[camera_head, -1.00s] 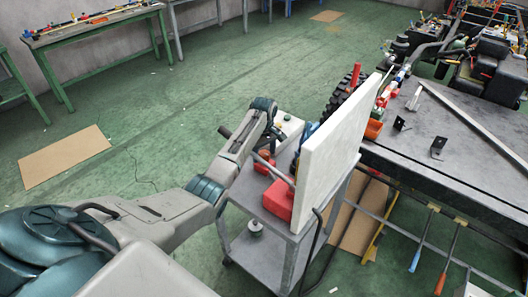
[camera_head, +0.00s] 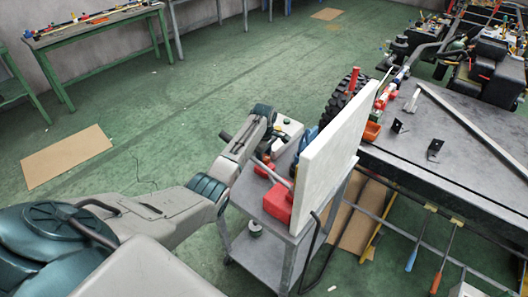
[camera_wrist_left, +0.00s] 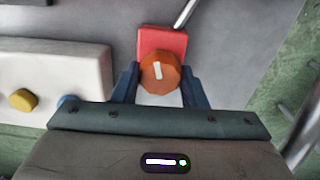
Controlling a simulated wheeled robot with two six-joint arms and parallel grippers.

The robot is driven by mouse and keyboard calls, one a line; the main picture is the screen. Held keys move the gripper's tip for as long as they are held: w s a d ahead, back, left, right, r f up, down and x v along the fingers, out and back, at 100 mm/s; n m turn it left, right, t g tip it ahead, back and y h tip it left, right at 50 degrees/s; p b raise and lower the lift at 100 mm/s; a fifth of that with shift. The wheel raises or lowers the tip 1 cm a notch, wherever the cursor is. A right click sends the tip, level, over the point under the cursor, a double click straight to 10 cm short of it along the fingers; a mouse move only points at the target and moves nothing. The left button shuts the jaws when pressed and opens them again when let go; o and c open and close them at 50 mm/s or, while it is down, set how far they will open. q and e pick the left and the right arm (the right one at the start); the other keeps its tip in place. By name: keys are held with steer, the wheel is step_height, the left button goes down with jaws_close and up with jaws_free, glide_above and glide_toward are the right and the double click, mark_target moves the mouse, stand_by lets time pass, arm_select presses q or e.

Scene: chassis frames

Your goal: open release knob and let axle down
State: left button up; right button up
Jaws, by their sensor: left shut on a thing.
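In the left wrist view an orange, many-sided knob (camera_wrist_left: 158,72) with a white mark sits on a red block (camera_wrist_left: 161,40). My left gripper (camera_wrist_left: 160,82) is shut on this knob, with one dark blue finger on each side. A silver rod (camera_wrist_left: 186,13) runs from the red block toward the top edge. In the head view my left arm reaches over a grey cart, and its fingers are hidden there. A small red part (camera_head: 264,166) and a larger red body (camera_head: 278,203) show on the cart. I cannot make out the axle. My right gripper is not in view.
A white upright panel (camera_head: 332,158) stands on the grey cart (camera_head: 262,258), close right of the red parts. A white box (camera_wrist_left: 54,80) with a yellow button lies left of the knob. A grey workbench (camera_head: 472,187) is at right. Green floor is open at left.

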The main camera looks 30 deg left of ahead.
mark_target(264, 157)
arm_select(q)
steer(key=n+p, duration=0.2)
steer(key=n, duration=0.1)
steer(key=n+p, duration=0.1)
steer(key=shift+r+n, duration=0.3)
steer(key=shift+f+n+p, duration=0.15)
steer(key=shift+n+p, duration=1.05)
steer(key=shift+n, duration=0.6)
steer(key=shift+a, duration=0.1)
steer(key=o, duration=1)
steer(key=shift+c, duration=0.2)
step_height(264, 157, up, 11)
steer(key=b, duration=0.2)
steer(key=shift+f, duration=0.2)
